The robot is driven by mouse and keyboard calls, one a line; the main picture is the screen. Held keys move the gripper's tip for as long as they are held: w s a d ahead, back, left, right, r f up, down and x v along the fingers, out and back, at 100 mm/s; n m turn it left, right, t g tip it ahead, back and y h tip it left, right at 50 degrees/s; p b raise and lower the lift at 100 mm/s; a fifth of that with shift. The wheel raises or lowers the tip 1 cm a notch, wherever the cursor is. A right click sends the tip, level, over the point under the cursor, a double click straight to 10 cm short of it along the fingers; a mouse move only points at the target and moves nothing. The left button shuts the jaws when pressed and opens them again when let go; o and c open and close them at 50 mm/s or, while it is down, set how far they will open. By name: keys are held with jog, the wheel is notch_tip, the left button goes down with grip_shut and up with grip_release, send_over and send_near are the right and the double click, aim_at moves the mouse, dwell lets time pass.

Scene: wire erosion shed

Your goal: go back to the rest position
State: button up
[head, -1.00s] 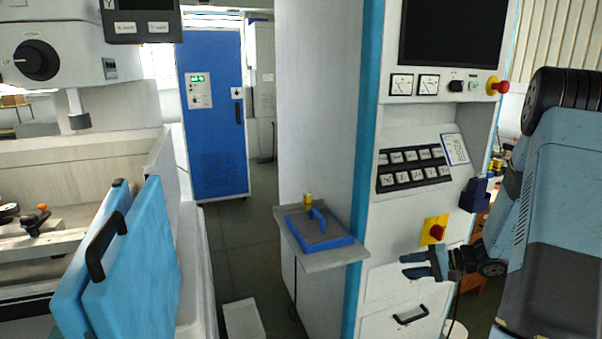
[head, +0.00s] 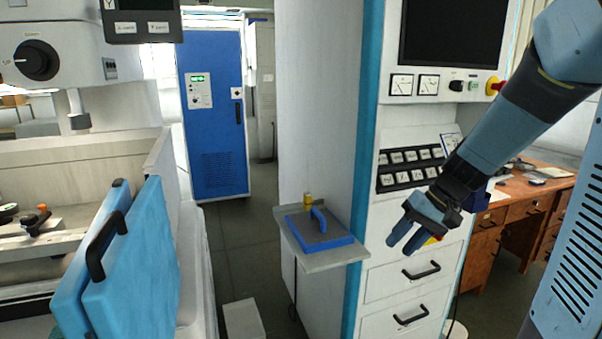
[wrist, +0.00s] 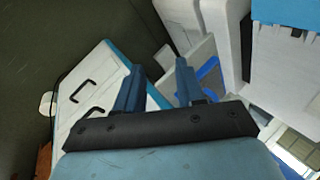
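My gripper (head: 402,242) hangs in front of the white control cabinet, right of the small shelf, with its fingers pointing down and left. In the wrist view its two blue fingers (wrist: 158,88) stand apart with nothing between them, so it is open and empty.
The control cabinet (head: 322,120) bears a grey shelf (head: 345,256) with a blue-edged tray (head: 335,244) on it. A blue cabinet (head: 215,120) stands behind. At left is a machine with a blue door (head: 140,255). A wooden desk (head: 515,222) stands at right. Floor shows between.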

jog(key=s+d+r+t+h, duration=0.1)
jog(key=s+r+t+h, duration=0.4)
jog(key=s+r, duration=0.5)
jog(key=s+h, duration=0.1)
jog(key=s, duration=0.2)
jog(key=shift+s+r, duration=0.3)
jog(key=shift+s, duration=0.1)
jog(key=shift+o, duration=0.2)
dwell(0.3)
